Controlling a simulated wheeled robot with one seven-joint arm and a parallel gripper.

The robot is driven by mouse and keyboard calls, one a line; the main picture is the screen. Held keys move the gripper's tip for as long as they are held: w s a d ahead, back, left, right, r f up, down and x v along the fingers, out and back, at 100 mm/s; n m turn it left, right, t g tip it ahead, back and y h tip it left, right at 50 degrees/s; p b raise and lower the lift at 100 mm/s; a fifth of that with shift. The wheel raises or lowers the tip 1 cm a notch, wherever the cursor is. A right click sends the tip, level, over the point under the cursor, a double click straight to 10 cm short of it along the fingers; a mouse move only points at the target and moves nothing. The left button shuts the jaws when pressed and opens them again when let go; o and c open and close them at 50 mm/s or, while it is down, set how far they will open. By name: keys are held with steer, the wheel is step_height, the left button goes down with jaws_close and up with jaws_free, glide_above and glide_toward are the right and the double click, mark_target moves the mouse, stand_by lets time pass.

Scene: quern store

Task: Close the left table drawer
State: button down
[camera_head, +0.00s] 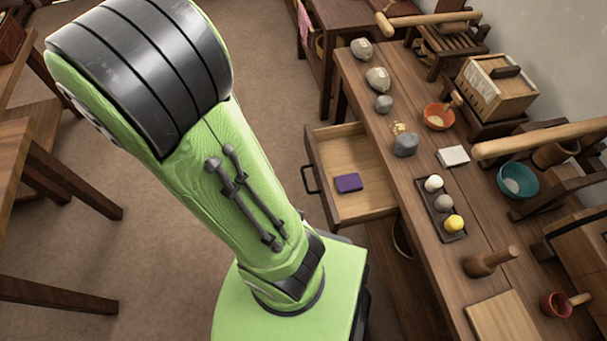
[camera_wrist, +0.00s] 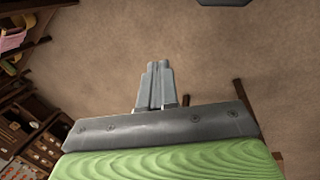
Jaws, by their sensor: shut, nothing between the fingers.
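The open table drawer (camera_head: 348,207) sticks out from the wooden table (camera_head: 421,185) in the head view. It is light wood inside with a dark handle (camera_head: 312,179) on its front, and a purple block (camera_head: 348,182) lies in it. My green arm stands to the left of the drawer and hides part of the floor. My gripper shows in the wrist view (camera_wrist: 157,88), its fingers together and empty, over bare brown floor. The gripper is not visible in the head view. I cannot see the drawer for certain in the wrist view.
The table bears stones (camera_head: 405,144), an orange bowl (camera_head: 438,116), a teal bowl (camera_head: 517,180), a dark tray (camera_head: 457,237) with three round things and a wooden pestle (camera_head: 490,261). Another table (camera_head: 62,175) stands at the left. The floor (camera_head: 270,60) between is clear.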

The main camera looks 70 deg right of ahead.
steer(key=s+d+f+n+g+b, duration=0.1)
steer(key=s+d+f+g+b, duration=0.15)
steer(key=d+f, duration=0.65)
steer(key=n+g+h+b, duration=0.2)
steer(key=n+g+b, duration=0.1)
steer(key=g+b, duration=0.2)
glide_toward(316, 167)
steer(key=x, duration=0.5)
steer(key=shift+w+a+f, duration=0.1)
steer(key=shift+w+f, duration=0.1)
steer(key=shift+f, duration=0.3)
steer(key=shift+s+d+r+n, duration=0.1)
steer(key=shift+s+d+n, duration=0.2)
steer(key=shift+s, duration=0.15)
